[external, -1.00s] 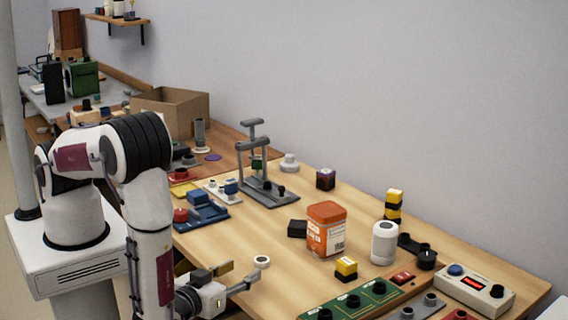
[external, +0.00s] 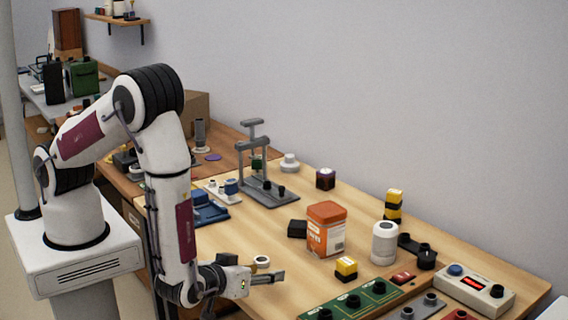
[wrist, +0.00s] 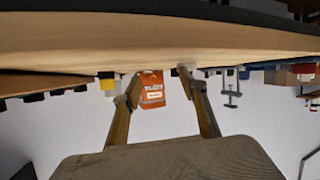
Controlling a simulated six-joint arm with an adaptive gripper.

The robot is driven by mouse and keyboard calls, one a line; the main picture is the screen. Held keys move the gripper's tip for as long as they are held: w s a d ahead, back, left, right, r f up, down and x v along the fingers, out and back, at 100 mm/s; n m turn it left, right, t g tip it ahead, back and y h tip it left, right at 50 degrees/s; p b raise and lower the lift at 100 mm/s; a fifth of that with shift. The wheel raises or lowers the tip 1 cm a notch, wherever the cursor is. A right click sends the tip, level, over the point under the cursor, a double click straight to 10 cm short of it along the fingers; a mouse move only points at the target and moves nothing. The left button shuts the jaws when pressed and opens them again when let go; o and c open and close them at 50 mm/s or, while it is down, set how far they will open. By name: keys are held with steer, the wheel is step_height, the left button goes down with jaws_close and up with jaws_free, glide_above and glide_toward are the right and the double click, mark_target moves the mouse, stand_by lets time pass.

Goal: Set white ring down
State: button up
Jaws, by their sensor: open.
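The white ring (external: 262,261), with a dark centre, sits on the wooden table (external: 290,205) near its front edge, left of the orange box. My gripper (external: 273,273) is low at that edge, pointing right. Its near finger passes in front of the ring, and the far finger is mostly hidden in the external view. In the wrist view my gripper (wrist: 158,85) shows two spread fingers with nothing held between them. I cannot tell whether a finger touches the ring. The ring is not clearly visible in the wrist view.
The orange box (external: 326,230) stands ahead of my gripper; it also shows between the fingers in the wrist view (wrist: 152,92). A yellow-and-black block (external: 346,268), a white cylinder (external: 384,243) and a green panel (external: 352,300) lie to the right. A grey stand (external: 265,185) is behind.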

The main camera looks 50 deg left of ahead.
steer(key=w+d+r+h, duration=0.1)
steer(key=w+d+r+g+h, duration=0.1)
steer(key=w, duration=0.1)
steer(key=w+d+r+g, duration=0.1)
steer(key=shift+w+d+h, duration=0.1)
steer(key=shift+w+h, duration=0.2)
steer(key=shift+h, duration=0.1)
steer(key=w+a+r+m+g+h, duration=0.1)
steer(key=w+a+r+h, duration=0.15)
steer(key=r, duration=0.75)
steer(key=w+a+r+m+g+h, duration=0.15)
steer(key=r+h, duration=0.25)
steer(key=r, duration=0.5)
steer(key=s+a+r+m+g, duration=0.1)
steer(key=s+a+r, duration=0.25)
steer(key=a, duration=0.25)
steer(key=s+a+r+m, duration=0.2)
steer(key=s+a+r, duration=0.15)
steer(key=a, duration=0.25)
steer(key=s+a+g+y, duration=0.1)
steer(key=s+a+y, duration=0.4)
steer(key=s+a, duration=0.7)
steer(key=a, duration=0.4)
steer(key=shift+r, duration=0.4)
steer(key=shift+o, duration=0.3)
steer(key=shift+w+d+g, duration=0.1)
steer(key=shift+g, duration=0.15)
